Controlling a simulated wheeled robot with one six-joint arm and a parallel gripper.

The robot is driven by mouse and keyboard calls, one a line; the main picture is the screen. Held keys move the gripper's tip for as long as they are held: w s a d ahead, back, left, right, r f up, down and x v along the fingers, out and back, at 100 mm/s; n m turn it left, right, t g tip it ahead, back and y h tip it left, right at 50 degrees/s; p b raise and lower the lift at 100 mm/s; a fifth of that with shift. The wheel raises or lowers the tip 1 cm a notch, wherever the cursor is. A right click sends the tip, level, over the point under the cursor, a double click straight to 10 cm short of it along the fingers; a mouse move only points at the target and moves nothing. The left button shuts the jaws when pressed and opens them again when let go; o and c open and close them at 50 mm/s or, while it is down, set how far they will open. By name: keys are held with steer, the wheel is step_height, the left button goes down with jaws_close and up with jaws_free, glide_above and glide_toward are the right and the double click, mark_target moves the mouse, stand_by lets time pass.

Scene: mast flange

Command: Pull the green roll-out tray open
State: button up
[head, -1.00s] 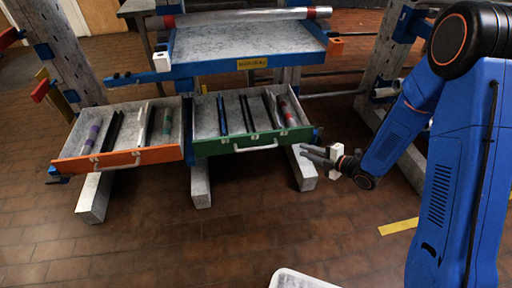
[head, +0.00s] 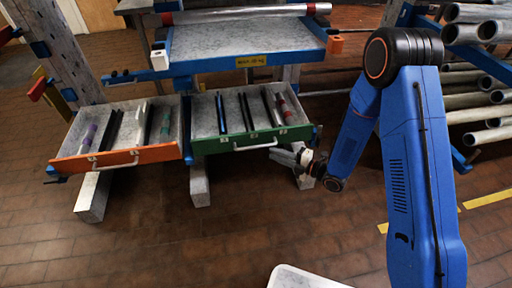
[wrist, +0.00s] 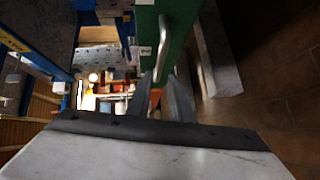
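The green roll-out tray (head: 222,145) juts out from the rack under the blue-framed shelf. It holds several dark rods and a red-banded tube. Its pale bar handle (head: 256,147) is on the front panel. My gripper (head: 276,155) is just right of the handle, close to the front panel. In the wrist view the handle (wrist: 163,45) lies ahead of my fingers (wrist: 160,78), which stand apart with a gap between them. The handle's near end is by the fingertips; I cannot tell whether they touch. Nothing is seen held.
An orange-fronted tray (head: 115,158) stands out to the left, with a blue clamp handle at its corner. A rack of grey pipes (head: 475,75) is at the right. A white bin (head: 300,279) sits at the front. The brick-tiled floor before the trays is clear.

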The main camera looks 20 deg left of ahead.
mark_target(256, 147)
steer(key=x, duration=1)
steer(key=shift+a, duration=0.15)
jaws_close()
